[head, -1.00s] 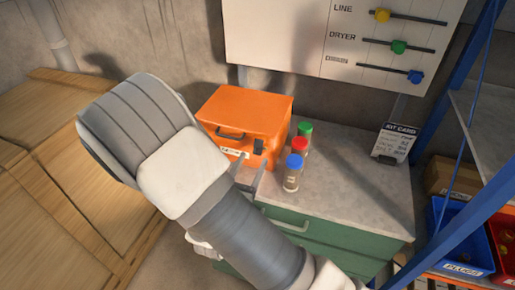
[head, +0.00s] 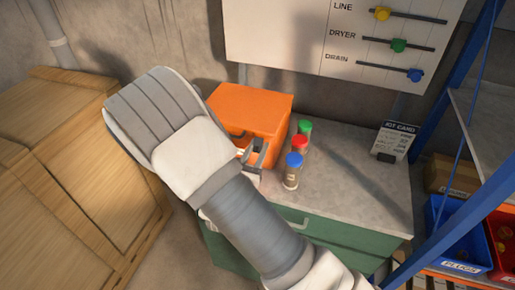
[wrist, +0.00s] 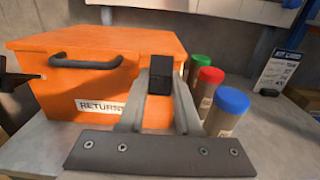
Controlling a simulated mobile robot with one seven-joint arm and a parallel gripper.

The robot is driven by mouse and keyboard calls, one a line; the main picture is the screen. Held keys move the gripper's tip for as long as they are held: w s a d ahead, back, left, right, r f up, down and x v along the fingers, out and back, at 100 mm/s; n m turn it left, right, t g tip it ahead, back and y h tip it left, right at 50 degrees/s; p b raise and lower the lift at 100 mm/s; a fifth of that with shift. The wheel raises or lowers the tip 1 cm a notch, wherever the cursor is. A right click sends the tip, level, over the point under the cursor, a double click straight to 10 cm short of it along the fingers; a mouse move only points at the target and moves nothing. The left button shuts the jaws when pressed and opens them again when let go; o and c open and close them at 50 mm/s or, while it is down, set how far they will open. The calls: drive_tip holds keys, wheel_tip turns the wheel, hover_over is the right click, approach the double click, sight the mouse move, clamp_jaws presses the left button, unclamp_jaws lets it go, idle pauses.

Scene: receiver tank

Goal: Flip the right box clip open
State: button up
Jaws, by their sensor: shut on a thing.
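The orange box (head: 250,108) stands on the grey bench top with its lid closed. In the wrist view the box (wrist: 60,105) shows its black carry handle (wrist: 88,62) and a white "RETURN" label (wrist: 100,105) on the front. The black right clip (wrist: 160,68) is at the right end of the box front. My gripper (wrist: 161,86) is shut on this clip, one finger on each side. In the head view my gripper (head: 257,155) is at the box's front right, and it and the arm hide much of the box front. Part of the left clip (wrist: 10,80) shows at the wrist view's left edge.
Blue-capped (head: 292,172), red-capped (head: 299,146) and green-capped (head: 304,128) jars stand close to the box's right. A card (head: 394,140) stands at the bench's right. Blue shelving (head: 440,190) bounds the right side, wooden crates (head: 60,165) the left.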

clamp_jaws()
drive_tip(key=f+t+b, duration=0.1)
drive_tip(key=b, duration=0.2)
drive_tip(key=shift+s, duration=0.1)
drive_tip(key=shift+s+a+f+t+h+b, duration=0.1)
drive_tip(key=shift+f+t+h+b, duration=0.1)
drive_tip(key=shift+t+h+b, duration=0.5)
drive_tip(key=shift+r+b, duration=0.1)
drive_tip(key=shift+b, duration=0.55)
drive_tip(key=o, duration=0.9)
unclamp_jaws()
drive_tip(key=shift+s, duration=0.1)
